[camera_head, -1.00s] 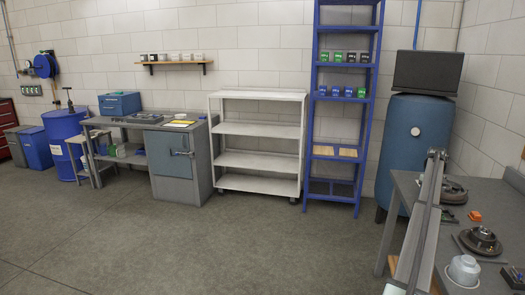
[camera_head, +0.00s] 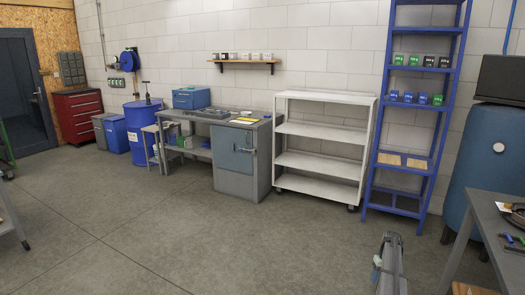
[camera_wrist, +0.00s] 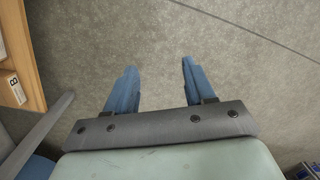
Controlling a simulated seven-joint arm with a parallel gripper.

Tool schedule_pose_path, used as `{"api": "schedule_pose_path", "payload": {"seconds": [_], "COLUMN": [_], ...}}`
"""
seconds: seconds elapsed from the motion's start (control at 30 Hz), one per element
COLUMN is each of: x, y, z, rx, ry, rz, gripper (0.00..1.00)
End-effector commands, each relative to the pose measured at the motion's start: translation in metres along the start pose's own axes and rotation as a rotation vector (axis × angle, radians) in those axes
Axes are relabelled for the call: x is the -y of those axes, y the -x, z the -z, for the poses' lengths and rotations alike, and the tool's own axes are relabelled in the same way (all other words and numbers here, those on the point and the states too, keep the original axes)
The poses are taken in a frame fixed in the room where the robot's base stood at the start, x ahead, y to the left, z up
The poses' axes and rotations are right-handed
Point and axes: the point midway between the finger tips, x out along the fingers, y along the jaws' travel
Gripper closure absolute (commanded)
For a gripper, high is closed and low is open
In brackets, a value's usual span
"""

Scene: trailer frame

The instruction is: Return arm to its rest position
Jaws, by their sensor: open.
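My gripper (camera_wrist: 158,66) shows in the wrist view. Its two blue fingers are spread apart with nothing between them. Bare grey concrete floor (camera_wrist: 155,35) lies below and beyond the fingertips. In the head view a grey part of my arm (camera_head: 389,268) stands at the bottom, right of centre, in front of the floor. The fingers cannot be made out there.
A grey table (camera_head: 482,212) with small parts stands at the right, near my arm. A blue shelf rack (camera_head: 378,177), a white shelf cart (camera_head: 326,133) and a grey workbench (camera_head: 250,122) line the back wall. The middle floor is open.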

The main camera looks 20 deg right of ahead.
Motion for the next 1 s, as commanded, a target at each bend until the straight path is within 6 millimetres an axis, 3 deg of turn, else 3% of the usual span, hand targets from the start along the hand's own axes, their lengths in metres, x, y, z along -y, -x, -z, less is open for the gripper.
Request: {"api": "schedule_pose_path", "payload": {"seconds": [0.03, 0.1, 0.27, 0.47, 0.7, 1.0], "x": [0.030, 0.064, 0.141, 0.230, 0.322, 0.400], "y": [-0.019, -0.042, -0.093, -0.150, -0.206, -0.247], "z": [-0.013, -0.025, -0.061, -0.123, -0.224, -0.372], "rx": [0.018, 0.039, 0.091, 0.160, 0.252, 0.369], "ry": [0.013, 0.025, 0.054, 0.092, 0.139, 0.198], "rz": [0.005, 0.010, 0.016, 0.015, -0.001, -0.049], "gripper": [0.46, 0.46, 0.46, 0.46, 0.46, 0.46]}}
